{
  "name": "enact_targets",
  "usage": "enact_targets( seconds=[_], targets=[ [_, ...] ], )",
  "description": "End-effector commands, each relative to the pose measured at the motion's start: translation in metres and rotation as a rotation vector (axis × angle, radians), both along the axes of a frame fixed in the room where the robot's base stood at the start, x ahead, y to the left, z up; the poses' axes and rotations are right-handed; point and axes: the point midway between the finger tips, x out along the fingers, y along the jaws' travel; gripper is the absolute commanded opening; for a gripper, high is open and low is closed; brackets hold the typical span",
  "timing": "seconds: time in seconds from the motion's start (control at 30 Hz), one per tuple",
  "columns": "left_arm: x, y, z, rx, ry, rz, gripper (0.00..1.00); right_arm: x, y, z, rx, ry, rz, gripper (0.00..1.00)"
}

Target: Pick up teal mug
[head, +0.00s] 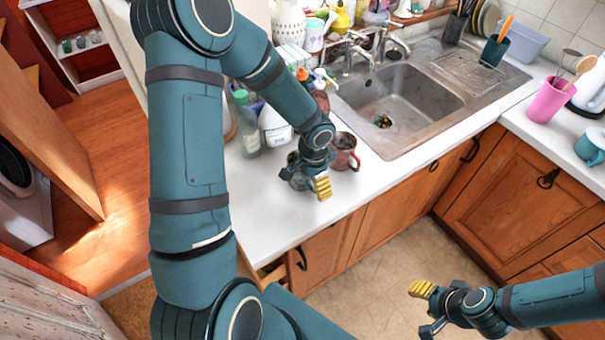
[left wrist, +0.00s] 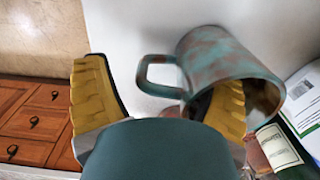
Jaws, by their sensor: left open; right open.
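My left gripper (head: 310,184) is open, low over the counter left of the sink. In the left wrist view, a teal mug with rusty brown patches (left wrist: 215,52) stands before the left gripper (left wrist: 165,100). Its handle shows between the fingers, and the right-hand finger overlaps its mouth; I cannot tell if that finger is inside. In the head view this mug is mostly hidden by the gripper. A plain teal mug (head: 592,146) stands on the counter at the far right edge. My right gripper (head: 428,309) is open and empty over the floor.
A reddish mug (head: 345,152) stands just right of the left gripper. Bottles (head: 273,127) stand close behind it. The sink (head: 400,105) lies to the right, with a pink utensil cup (head: 546,103) beyond. The counter's front left is clear.

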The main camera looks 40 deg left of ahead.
Motion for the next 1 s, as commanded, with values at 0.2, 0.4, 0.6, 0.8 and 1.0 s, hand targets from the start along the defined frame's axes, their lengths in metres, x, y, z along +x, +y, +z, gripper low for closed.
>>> enact_targets(
  seconds=[0.2,0.4,0.6,0.8,1.0],
  targets=[
    [0.0002,0.0002,0.0002,0.001,0.000,0.000,0.80,0.0001,-0.0001,0.0001,0.000,0.000,0.000,0.47],
    [0.0001,0.0002,0.0003,0.001,0.000,0.000,0.10,0.0000,0.0000,0.0001,0.000,0.000,0.000,0.47],
    [0.0004,0.0001,0.0005,0.001,-0.001,0.000,0.03,0.0000,0.0000,0.0001,0.000,0.000,0.000,0.47],
    [0.0002,0.0000,0.0017,0.001,-0.001,0.000,0.02,-0.0001,0.0000,0.0004,0.000,0.000,0.000,0.47],
    [0.0007,0.0005,0.0096,0.001,-0.002,0.000,0.02,0.0000,-0.0001,0.0016,0.000,0.000,0.000,0.47]
  ],
)
